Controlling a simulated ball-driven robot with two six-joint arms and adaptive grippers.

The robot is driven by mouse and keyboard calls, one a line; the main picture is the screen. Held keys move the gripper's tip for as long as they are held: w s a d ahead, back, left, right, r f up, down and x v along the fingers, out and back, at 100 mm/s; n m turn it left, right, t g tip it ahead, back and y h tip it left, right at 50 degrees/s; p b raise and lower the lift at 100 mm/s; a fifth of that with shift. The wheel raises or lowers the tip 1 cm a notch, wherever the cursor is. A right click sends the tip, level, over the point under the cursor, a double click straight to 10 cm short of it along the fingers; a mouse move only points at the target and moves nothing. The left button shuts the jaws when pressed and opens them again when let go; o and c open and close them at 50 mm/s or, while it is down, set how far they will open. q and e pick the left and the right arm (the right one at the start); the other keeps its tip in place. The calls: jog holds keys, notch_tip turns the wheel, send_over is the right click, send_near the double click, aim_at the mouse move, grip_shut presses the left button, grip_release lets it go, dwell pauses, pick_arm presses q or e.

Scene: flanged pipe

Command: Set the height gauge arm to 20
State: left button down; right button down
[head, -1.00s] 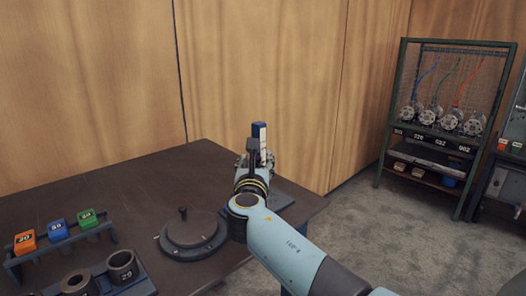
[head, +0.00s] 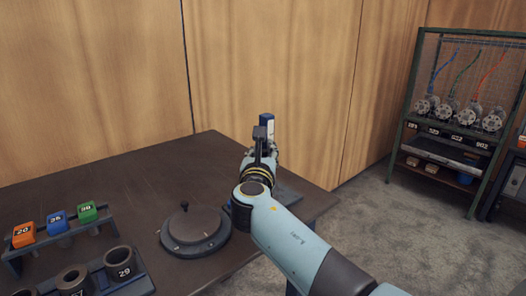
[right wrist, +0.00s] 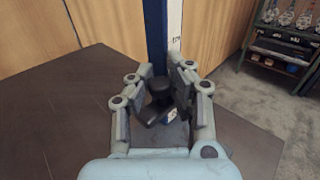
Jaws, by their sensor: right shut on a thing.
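The height gauge is a blue upright post (head: 267,122) with a white scale strip, standing at the far right of the dark table. In the right wrist view its post (right wrist: 156,35) rises behind my fingers, and part of the white scale (right wrist: 174,38) shows with markings too small to read. My right gripper (right wrist: 160,84) is shut on a dark knob (right wrist: 159,90) in front of the post. In the head view my right gripper (head: 265,152) covers most of the gauge's lower part. The arm's exact height on the scale cannot be read. My left gripper is not in view.
A round dark plate with a peg (head: 195,229) lies left of my right arm. A rack with orange, blue and green blocks (head: 57,223) and a holder with dark rings (head: 119,262) stand at left. A wooden wall is close behind; a metal shelf (head: 458,110) stands right.

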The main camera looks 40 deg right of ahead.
jog(key=shift+f, duration=0.1)
notch_tip(320, 180, down, 5)
jog(key=b, duration=0.4)
jog(key=shift+f, duration=0.1)
jog(key=shift+w, duration=0.1)
jog(key=c, duration=1.6)
grip_release()
jog(key=shift+r, duration=0.2)
jog(key=shift+o, duration=0.9)
jog(key=shift+s+a+r, duration=0.1)
jog(key=shift+s+r, duration=0.05)
jog(key=shift+s, duration=0.05)
jog(key=shift+o, duration=1.3)
jog(key=shift+w, duration=0.1)
